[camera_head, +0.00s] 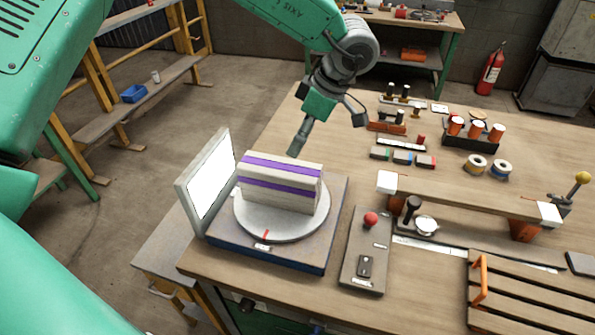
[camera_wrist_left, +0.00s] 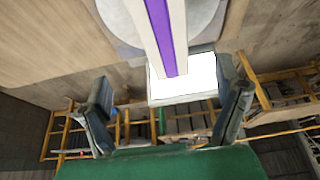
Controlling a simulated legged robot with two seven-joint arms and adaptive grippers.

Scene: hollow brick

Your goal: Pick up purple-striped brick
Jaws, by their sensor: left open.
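The purple-striped brick (camera_head: 280,183) is pale with two purple stripes along its length. It sits on a round grey turntable (camera_head: 305,229) on a square base, beside a lit white panel (camera_head: 211,183). My left gripper (camera_head: 296,150) is above and behind the brick, pointing down, apart from it. In the wrist view the brick (camera_wrist_left: 163,35) reaches in from the top, and the open fingers of my left gripper (camera_wrist_left: 170,105) stand either side of its line with nothing between them. The white panel (camera_wrist_left: 182,78) shows beyond the brick's end. My right gripper is not in view.
A control box with a red knob (camera_head: 371,219) stands right of the turntable base. A raised beam (camera_head: 460,197), a slatted wooden rack (camera_head: 530,295), and several cans and small blocks occupy the right of the bench. Bare bench top (camera_head: 330,165) lies behind the turntable.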

